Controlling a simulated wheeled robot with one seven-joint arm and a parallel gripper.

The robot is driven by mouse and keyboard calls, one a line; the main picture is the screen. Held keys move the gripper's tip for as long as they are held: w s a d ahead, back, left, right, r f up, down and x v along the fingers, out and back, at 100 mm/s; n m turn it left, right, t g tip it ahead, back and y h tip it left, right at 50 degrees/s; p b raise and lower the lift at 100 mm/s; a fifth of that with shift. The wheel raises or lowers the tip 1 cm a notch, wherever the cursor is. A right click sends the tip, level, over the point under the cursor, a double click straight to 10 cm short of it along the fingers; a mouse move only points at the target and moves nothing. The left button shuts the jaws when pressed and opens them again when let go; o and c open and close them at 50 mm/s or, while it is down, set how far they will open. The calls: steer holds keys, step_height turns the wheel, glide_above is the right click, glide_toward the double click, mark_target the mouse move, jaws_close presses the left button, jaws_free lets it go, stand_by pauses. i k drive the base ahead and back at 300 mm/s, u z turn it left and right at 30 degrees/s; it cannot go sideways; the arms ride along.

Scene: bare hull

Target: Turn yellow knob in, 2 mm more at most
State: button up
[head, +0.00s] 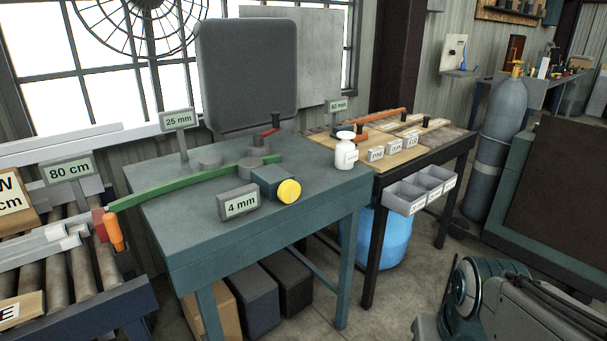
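The yellow knob (289,190) sits on the right-hand face of a small dark blue-green block (268,181) on the teal workbench (195,225). A small sign reading "4 mm" (238,203) stands just left of the knob, in front of the block. A long green strip (180,184) bends across the bench behind the block, past round grey posts (250,167). An orange handle (114,232) is at its left end. How far in the knob is turned cannot be read. My gripper is not in view.
A white bottle (345,152) stands at the bench's right edge. A "25 mm" sign (179,120) and a large grey panel (247,72) are behind. A roller conveyor (60,270) is at left. The front right of the benchtop is clear.

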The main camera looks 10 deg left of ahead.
mark_target(290, 191)
steer(key=u, duration=0.5)
steer(key=i, duration=1.05)
steer(key=u, duration=0.5)
